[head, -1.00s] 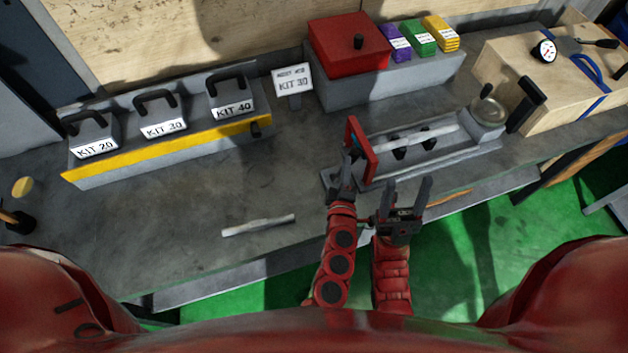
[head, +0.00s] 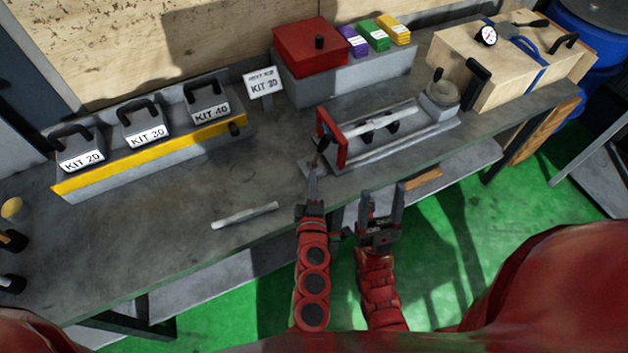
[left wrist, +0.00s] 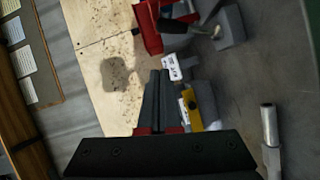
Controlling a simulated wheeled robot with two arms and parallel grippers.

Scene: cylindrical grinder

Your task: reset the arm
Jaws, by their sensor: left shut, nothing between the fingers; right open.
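My left gripper (head: 312,183) is shut and empty, its fingers pointing up toward the grinder fixture in the head view. In the left wrist view its closed fingers (left wrist: 158,98) show side by side with nothing between them. My right gripper (head: 382,207) is open and empty, just right of the left one, with its fingers apart near the bench's front edge. The grinder fixture (head: 385,140), with a red end plate (head: 327,137) and a pale bar, stands on the bench beyond both grippers. The left fingertips appear close to the red plate; contact cannot be told.
The grey bench (head: 170,215) carries a yellow-fronted rack (head: 150,155) with three labelled kits. A loose pale bar (head: 245,215) lies near the front edge. A KIT 30 sign (head: 264,84), red box (head: 312,48), coloured boxes and wooden crate (head: 490,65) stand behind. Bare bench lies left of the loose bar.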

